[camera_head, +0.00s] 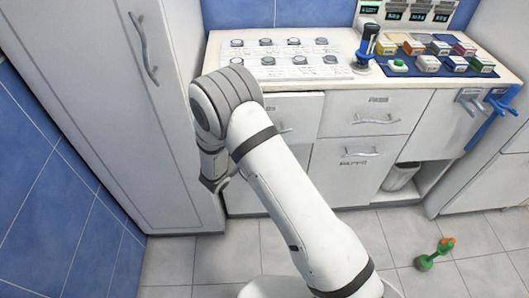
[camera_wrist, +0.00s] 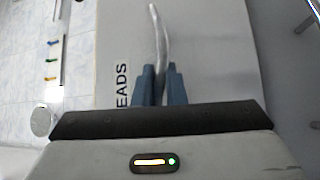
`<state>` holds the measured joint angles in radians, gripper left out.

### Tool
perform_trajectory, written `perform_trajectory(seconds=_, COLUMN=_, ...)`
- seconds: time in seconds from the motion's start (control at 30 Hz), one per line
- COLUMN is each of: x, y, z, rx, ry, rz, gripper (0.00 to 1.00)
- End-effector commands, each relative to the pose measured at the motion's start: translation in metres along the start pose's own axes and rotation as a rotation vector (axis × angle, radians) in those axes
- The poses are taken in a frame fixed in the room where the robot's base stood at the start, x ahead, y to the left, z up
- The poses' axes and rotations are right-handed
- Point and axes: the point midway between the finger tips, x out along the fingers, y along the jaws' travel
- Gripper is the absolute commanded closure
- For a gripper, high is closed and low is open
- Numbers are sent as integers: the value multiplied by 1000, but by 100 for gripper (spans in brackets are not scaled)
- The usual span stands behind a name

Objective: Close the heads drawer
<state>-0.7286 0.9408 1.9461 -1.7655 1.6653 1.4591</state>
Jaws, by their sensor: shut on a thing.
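In the wrist view, my gripper (camera_wrist: 160,72) has its two blue-grey fingers closed around a curved metal handle (camera_wrist: 154,25). The handle is on a pale drawer front (camera_wrist: 210,50), beside black lettering that reads "EADS", its first letter cut off. In the head view, a white drawer (camera_head: 303,112) at the upper left of the cabinet is partly covered by my arm. Its top edge appears to stand a little proud of the cabinet; I cannot tell how far. My fingertips are hidden in the head view.
A tall white cupboard (camera_head: 110,110) stands close on the left. A green toy-like object (camera_head: 430,258) is on the floor at right.

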Motion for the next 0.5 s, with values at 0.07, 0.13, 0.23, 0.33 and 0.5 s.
perform_trajectory(seconds=0.07, x=8, y=-4, z=-6, rx=2, ry=-4, rz=1, gripper=100)
perform_trajectory(seconds=0.13, x=12, y=-5, z=-12, rx=2, ry=-1, rz=1, gripper=100)
perform_trajectory(seconds=0.23, x=16, y=-6, z=-18, rx=1, ry=1, rz=1, gripper=100)
perform_trajectory(seconds=0.33, x=15, y=-4, z=-18, rx=0, ry=2, rz=0, gripper=100)
perform_trajectory(seconds=0.5, x=15, y=-4, z=-18, rx=0, ry=3, rz=-1, gripper=80)
